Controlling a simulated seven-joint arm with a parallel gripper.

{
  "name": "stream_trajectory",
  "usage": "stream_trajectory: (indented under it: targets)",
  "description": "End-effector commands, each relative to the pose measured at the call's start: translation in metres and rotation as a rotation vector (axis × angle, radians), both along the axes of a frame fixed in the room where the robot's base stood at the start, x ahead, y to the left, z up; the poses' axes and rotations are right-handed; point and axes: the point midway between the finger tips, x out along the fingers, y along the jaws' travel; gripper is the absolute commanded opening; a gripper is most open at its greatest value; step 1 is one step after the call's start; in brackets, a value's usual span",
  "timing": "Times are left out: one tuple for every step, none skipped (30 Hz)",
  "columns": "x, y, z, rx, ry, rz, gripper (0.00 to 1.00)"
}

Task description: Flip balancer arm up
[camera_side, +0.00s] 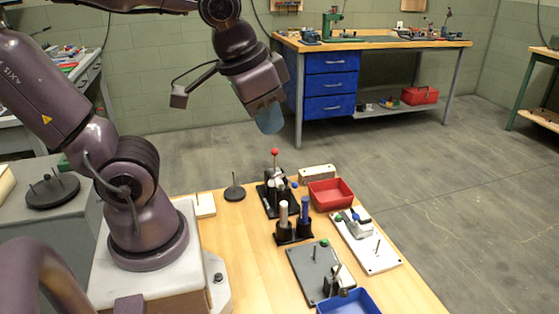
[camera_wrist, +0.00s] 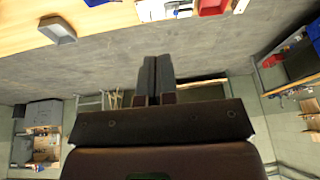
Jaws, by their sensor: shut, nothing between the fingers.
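My gripper (camera_side: 269,120) hangs high above the far end of the wooden table, pointing down and clear of everything. In the wrist view its two fingers (camera_wrist: 157,78) are together with nothing between them. I cannot tell for sure which part is the balancer arm. A black fixture with a red-knobbed upright rod (camera_side: 275,165) stands on the table below the gripper. A white plate (camera_side: 382,262) at the right carries a grey block and a green knob. A grey plate (camera_side: 304,263) nearer the front carries a small metal mechanism and a green knob.
A black holder with a white and a blue cylinder (camera_side: 305,210) stands mid-table. A red bin (camera_side: 331,194) is behind it, and a blue bin (camera_side: 350,303) is at the front. A round black base with a pin (camera_side: 235,193) stands at the left. The air around the gripper is free.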

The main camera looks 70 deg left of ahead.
Motion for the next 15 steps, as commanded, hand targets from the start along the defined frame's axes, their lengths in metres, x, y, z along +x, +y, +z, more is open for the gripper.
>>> stream_trajectory:
  targets:
    - [0.005, 0.003, -0.007, 0.02, 0.057, 0.019, 0.0]
    - [0.008, 0.006, -0.011, 0.034, 0.09, 0.034, 0.0]
    - [0.012, 0.01, -0.016, 0.057, 0.133, 0.055, 0.0]
    - [0.015, 0.013, -0.021, 0.075, 0.165, 0.071, 0.0]
    - [0.018, 0.016, -0.025, 0.095, 0.196, 0.087, 0.0]
    - [0.022, 0.02, -0.03, 0.123, 0.237, 0.108, 0.0]
    - [0.025, 0.023, -0.034, 0.146, 0.264, 0.125, 0.0]
    - [0.028, 0.026, -0.039, 0.17, 0.292, 0.14, 0.0]
    - [0.032, 0.03, -0.044, 0.204, 0.327, 0.161, 0.0]
    - [0.035, 0.033, -0.049, 0.23, 0.353, 0.175, 0.0]
    - [0.038, 0.036, -0.053, 0.258, 0.377, 0.191, 0.0]
    - [0.042, 0.04, -0.059, 0.297, 0.408, 0.209, 0.0]
    - [0.045, 0.042, -0.064, 0.326, 0.428, 0.223, 0.0]
    - [0.048, 0.046, -0.068, 0.357, 0.449, 0.237, 0.0]
    - [0.052, 0.049, -0.074, 0.4, 0.475, 0.254, 0.0]
